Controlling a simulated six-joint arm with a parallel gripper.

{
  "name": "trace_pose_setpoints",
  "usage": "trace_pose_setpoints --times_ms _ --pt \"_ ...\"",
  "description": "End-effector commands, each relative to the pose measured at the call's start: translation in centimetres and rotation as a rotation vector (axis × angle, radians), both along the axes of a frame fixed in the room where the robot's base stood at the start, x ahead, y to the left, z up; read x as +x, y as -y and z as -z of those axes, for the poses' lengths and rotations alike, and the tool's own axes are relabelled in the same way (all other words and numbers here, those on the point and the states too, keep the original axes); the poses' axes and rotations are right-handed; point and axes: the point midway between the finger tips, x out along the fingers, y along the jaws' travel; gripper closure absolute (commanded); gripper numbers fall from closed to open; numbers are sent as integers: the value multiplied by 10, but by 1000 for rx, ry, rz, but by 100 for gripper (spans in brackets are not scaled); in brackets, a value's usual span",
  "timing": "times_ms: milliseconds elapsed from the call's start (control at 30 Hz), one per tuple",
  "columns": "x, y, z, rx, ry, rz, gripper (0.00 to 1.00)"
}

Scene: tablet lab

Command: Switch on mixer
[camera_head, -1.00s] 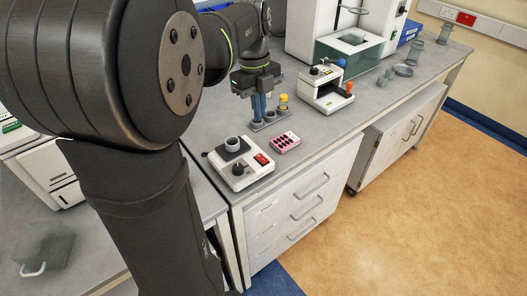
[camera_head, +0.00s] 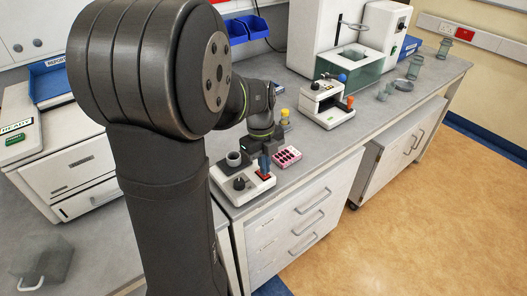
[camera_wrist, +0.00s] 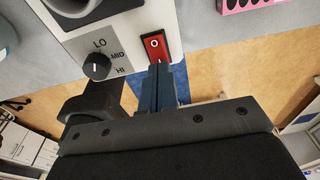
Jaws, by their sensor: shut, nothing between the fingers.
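The mixer (camera_head: 229,183) is a white box with a grey cup (camera_head: 234,158) on a dark pad, a black knob and a red rocker switch. In the wrist view the red switch (camera_wrist: 155,46) shows white marks; I cannot tell which side is pressed. The black knob (camera_wrist: 96,66) sits beside the labels LO, MID and HI. My gripper (camera_wrist: 158,68) is shut and empty, its blue-grey fingertips close to the switch's near end; contact is unclear. In the head view my gripper (camera_head: 264,167) points down at the mixer's right side and hides part of the switch.
A pink rack (camera_head: 287,156) with dark wells lies right of the mixer. A yellow-capped item (camera_head: 285,115) stands behind it. A white device (camera_head: 327,103) with blue and orange knobs stands further back. The bench's front edge runs close by the mixer.

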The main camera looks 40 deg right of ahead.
Motion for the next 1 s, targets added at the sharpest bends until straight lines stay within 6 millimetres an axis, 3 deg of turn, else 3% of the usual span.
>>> trace_pose_setpoints --times_ms 533,1000 --pt "-4 0 15 2 -1 0 100" --pt "5 0 12 1 1 -1 100"
